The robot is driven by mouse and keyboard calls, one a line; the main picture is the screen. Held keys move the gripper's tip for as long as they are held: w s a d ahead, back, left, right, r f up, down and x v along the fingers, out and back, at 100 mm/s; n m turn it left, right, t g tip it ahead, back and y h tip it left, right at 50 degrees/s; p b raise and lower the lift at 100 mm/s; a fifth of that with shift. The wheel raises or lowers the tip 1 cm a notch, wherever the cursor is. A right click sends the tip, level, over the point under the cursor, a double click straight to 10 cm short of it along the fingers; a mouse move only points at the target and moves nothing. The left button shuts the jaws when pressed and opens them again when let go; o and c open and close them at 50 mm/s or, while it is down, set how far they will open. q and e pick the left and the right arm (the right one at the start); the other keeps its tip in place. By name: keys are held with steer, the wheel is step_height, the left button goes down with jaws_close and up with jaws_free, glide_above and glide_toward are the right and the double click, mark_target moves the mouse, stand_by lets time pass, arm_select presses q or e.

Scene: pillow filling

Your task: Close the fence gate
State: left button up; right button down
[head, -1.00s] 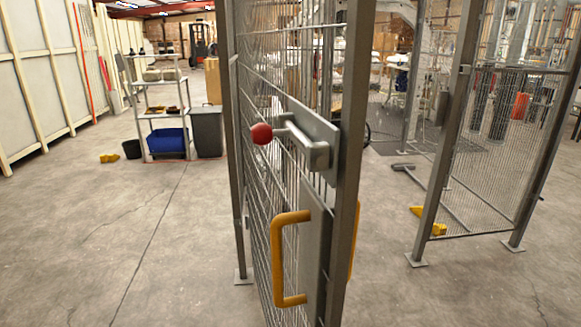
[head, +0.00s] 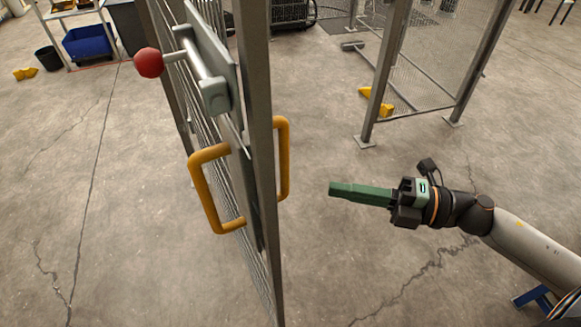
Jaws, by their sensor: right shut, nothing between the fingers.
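The fence gate (head: 264,170) stands open, seen nearly edge-on left of centre in the head view. It has a yellow handle (head: 203,196) on its left face and another yellow handle (head: 284,158) on its right face. Above them is a latch (head: 205,80) with a red knob (head: 149,62). My right gripper (head: 334,190) comes in from the right with its green fingers together and empty. It points left toward the right-face handle, with a visible gap between them. My left gripper is not in view.
A fixed fence panel (head: 440,65) with a post (head: 380,85) stands at the upper right, a yellow piece (head: 377,101) on the floor by it. A blue bin (head: 90,43) and a shelf are at the upper left. The concrete floor around the gate is clear.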

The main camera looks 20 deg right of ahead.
mark_target(288, 181)
steer(key=shift+p+x, duration=1.2)
steer(key=shift+x, duration=3.75)
steer(key=shift+d, duration=0.15)
